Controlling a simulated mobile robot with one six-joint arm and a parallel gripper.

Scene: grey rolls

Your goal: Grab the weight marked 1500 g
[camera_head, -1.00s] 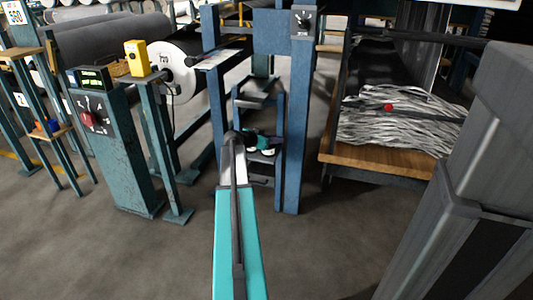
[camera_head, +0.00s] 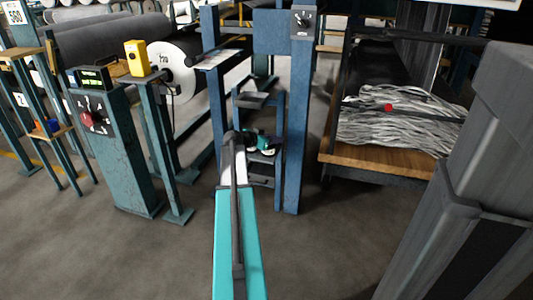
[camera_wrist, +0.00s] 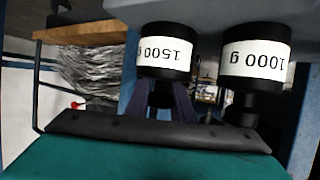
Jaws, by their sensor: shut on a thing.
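In the wrist view, which is upside down, the weight marked 1500 g (camera_wrist: 166,53) is a black cylinder with a white label. In the head view my gripper (camera_head: 264,147) is small, at the shelf between the blue posts. The weights cannot be made out there.
Blue posts (camera_head: 299,130) stand close on both sides of the shelf (camera_head: 262,98). To the right is a wooden-edged bench (camera_head: 375,160) with a heap of grey strips (camera_head: 400,125). A green control pedestal (camera_head: 118,155) stands left. The floor in front is clear.

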